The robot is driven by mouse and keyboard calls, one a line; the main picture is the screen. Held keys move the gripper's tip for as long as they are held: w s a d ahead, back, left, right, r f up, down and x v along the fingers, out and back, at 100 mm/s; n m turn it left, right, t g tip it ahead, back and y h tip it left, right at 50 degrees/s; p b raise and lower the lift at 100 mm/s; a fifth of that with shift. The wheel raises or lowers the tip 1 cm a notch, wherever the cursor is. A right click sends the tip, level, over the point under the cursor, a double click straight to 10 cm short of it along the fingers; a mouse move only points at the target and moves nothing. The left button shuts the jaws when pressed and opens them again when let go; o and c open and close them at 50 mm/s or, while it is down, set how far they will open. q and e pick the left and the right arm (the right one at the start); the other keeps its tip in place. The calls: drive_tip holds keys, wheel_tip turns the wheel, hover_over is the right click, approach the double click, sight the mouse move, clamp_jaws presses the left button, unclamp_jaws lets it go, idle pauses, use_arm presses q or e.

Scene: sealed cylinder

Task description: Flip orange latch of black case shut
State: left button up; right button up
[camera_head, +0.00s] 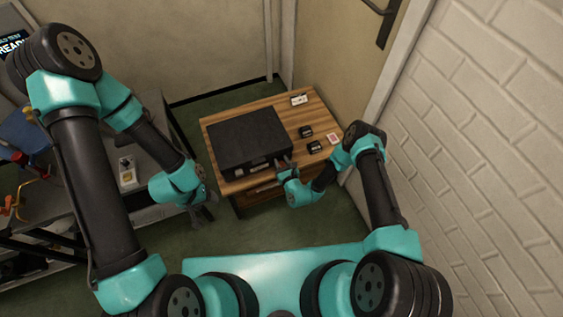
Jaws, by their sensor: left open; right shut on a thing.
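The black case (249,138) lies on the wooden table, its lid down as far as I can see. Its front face carries small light marks that are too small to read. No orange latch can be made out on it; the latch may be hidden by my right gripper. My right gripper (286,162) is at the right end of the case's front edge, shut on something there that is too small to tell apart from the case. My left gripper (205,208) is open and empty, away from the case, in front of and to the left of the table.
The wooden table (301,120) holds small black items (306,132) and a red-and-white card (333,139) right of the case, and a white card (299,100) behind. A grey bench (90,185) stands left. A brick wall (480,130) closes the right side.

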idle(0.9)
drive_tip(key=o, duration=0.9)
drive_tip(key=shift+o, duration=0.2)
drive_tip(key=shift+s, duration=0.15)
drive_tip(key=v, duration=1.7)
drive_tip(key=shift+d, duration=0.15)
